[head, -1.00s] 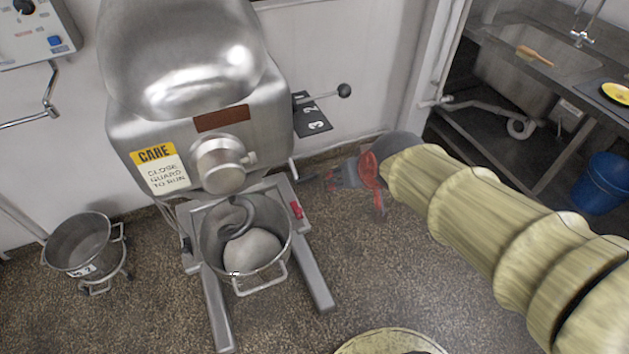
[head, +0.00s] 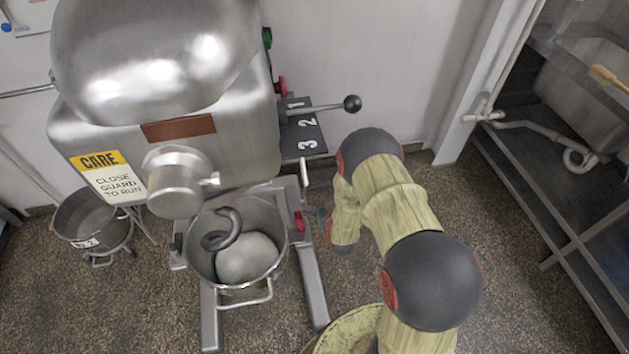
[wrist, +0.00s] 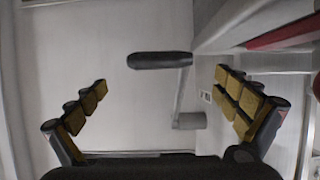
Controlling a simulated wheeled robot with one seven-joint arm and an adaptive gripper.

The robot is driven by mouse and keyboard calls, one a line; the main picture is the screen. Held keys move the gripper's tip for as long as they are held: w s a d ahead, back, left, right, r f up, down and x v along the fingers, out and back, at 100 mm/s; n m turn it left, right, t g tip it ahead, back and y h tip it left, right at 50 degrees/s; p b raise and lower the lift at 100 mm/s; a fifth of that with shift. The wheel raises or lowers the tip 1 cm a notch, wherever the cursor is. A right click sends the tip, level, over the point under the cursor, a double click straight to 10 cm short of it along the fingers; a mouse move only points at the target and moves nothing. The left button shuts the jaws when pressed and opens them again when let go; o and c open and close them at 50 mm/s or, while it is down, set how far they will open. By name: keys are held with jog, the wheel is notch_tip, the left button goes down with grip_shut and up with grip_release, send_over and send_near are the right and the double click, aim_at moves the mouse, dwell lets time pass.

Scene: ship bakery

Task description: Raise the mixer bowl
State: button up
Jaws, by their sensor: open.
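The steel mixer bowl (head: 268,214) sits low in the mixer's frame in the head view, with pale dough (head: 247,258) and the dark hook (head: 222,232) in it. My gripper (wrist: 161,79) is open in the wrist view, with padded fingers on both sides. A dark grip on a metal crank arm (wrist: 160,60) shows ahead between the fingers, not clasped. It looks like a handle on the mixer's side. In the head view my arm comes down right of the mixer and mostly hides my gripper and that handle.
A lever with a black knob (head: 352,104) sticks out of the mixer (head: 180,120) above my arm. A second bowl (head: 85,218) stands at the left. A sink stand (head: 550,200) is at the right. Bare floor lies between.

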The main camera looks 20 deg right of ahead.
aim_at(319, 186)
jog(key=b+x, duration=0.2)
jog(key=x, duration=0.4)
jog(key=shift+w+f+b, duration=0.15)
jog(key=shift+f+b, duration=0.1)
jog(key=shift+b, duration=0.1)
jog(key=shift+w+d+f, duration=0.15)
jog(key=shift+w+d, duration=0.05)
jog(key=shift+w, duration=0.45)
jog(key=c, duration=0.3)
jog(key=c, duration=1.4)
